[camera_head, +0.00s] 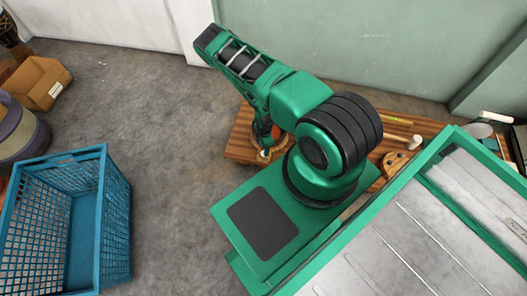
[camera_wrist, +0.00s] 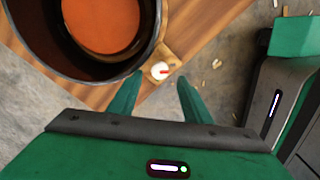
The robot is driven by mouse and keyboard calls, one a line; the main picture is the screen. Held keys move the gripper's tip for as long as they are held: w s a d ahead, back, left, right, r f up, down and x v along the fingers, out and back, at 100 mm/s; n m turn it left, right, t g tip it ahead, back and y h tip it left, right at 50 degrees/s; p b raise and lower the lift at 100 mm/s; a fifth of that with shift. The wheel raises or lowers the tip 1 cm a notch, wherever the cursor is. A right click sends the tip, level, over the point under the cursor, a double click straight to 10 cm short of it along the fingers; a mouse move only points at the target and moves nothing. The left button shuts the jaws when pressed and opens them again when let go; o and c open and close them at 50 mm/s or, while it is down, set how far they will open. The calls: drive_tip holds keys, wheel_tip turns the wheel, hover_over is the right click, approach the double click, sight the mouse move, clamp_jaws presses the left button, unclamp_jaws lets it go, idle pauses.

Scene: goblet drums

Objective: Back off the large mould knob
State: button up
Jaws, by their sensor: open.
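The large mould (camera_wrist: 148,25) is a dark, thick-walled round vessel with an orange-brown inside, cut off by the top edge of the wrist view. A small white knob (camera_wrist: 158,70) with a red mark sits at its lower right, by a light wooden block (camera_wrist: 172,55). My gripper (camera_wrist: 159,84) is open, its two green fingers pointing toward the knob. In the picture the knob lies between and just beyond the fingertips, and I see no contact. In the head view my gripper (camera_head: 265,142) is over the bench's left end, and my arm hides most of the mould.
The wooden bench (camera_head: 240,142) also holds a holed wooden piece (camera_head: 394,164), a small cylinder (camera_head: 415,142) and a yellow stick (camera_head: 397,121). A blue crate (camera_head: 117,215) and a cardboard box (camera_head: 40,82) stand on the left. The floor between crate and bench is clear.

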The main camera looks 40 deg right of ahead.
drive_tip(key=shift+r, duration=1.6)
drive_tip(key=w+d+r+m, duration=0.1)
drive_tip(key=w+r+m, duration=0.25)
drive_tip(key=r, duration=0.75)
drive_tip(key=w+d+r+m, duration=0.15)
drive_tip(key=w+r, duration=0.35)
drive_tip(key=r, duration=0.5)
wheel_tip(320, 180, up, 19)
drive_tip(key=s+d+m, duration=0.1)
drive_tip(key=m, duration=0.3)
drive_tip(key=s+r+m, duration=0.3)
drive_tip(key=s+r, duration=0.3)
drive_tip(key=r, duration=0.4)
drive_tip(key=s+r+m, duration=0.4)
drive_tip(key=s+r, duration=0.2)
drive_tip(key=r, duration=0.4)
drive_tip(key=s+a+r+m, duration=0.2)
drive_tip(key=s+r, duration=0.2)
drive_tip(key=s, duration=0.4)
drive_tip(key=s+a+r+m, duration=0.3)
drive_tip(key=s+r, duration=0.2)
drive_tip(key=s, duration=0.3)
drive_tip(key=shift+s, duration=0.4)
